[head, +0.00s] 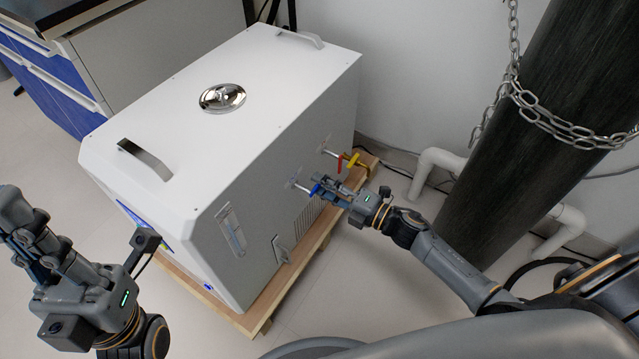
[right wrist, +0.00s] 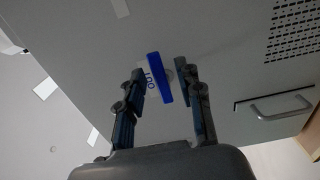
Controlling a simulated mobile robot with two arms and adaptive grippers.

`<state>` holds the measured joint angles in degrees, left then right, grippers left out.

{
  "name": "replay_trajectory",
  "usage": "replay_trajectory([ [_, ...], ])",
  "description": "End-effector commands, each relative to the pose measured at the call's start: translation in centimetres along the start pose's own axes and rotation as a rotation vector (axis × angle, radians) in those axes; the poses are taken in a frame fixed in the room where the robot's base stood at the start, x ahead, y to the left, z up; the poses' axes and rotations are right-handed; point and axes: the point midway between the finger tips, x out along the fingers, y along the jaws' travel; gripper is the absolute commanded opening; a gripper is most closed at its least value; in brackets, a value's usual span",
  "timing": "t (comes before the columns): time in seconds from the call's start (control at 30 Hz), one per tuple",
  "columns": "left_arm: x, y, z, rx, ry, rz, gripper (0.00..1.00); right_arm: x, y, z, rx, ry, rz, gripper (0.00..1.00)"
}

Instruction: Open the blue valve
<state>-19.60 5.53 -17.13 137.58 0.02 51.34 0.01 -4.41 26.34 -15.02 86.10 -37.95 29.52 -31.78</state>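The blue valve (head: 315,189) sits on a short pipe on the side of the white distiller (head: 290,95). My right gripper (head: 322,184) is at this valve in the head view and partly covers it. In the right wrist view the blue handle (right wrist: 160,78) stands nearly upright, slightly tilted, between the two fingers of the right gripper (right wrist: 160,76). The fingers are apart, with a gap visible on each side of the handle. My left gripper (head: 24,238) is at the lower left, away from the distiller and empty; its finger opening is unclear.
A red valve handle (head: 340,163) and a yellow one (head: 353,160) are just beyond the blue valve. The distiller stands on a wooden pallet (head: 258,322). A dark cylinder (head: 520,140) with a chain (head: 560,128) and white pipes (head: 437,160) stand at the right.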

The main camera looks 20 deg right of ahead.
Motion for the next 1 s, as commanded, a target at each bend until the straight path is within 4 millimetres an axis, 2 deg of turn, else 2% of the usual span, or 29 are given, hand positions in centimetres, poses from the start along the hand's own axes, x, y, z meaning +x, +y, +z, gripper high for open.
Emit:
replay_trajectory([
  [0.3,-0.1,0.1,0.0,-0.001,-0.003,0.002,0.0,-6.9,-0.2,0.0,0.001,-0.001,-0.006,0.36],
  [0.5,-0.1,0.1,0.0,-0.001,-0.003,0.002,0.0,-9.8,-0.1,0.0,0.0,-0.001,-0.004,0.36],
  [0.67,-0.1,0.1,0.0,-0.001,-0.003,0.002,0.0,-10.7,-0.1,0.0,-0.001,-0.001,-0.003,0.36],
  [1.0,-0.1,0.1,0.0,-0.002,-0.003,0.002,0.0,-10.7,-0.1,0.0,-0.001,-0.001,-0.002,0.36],
])
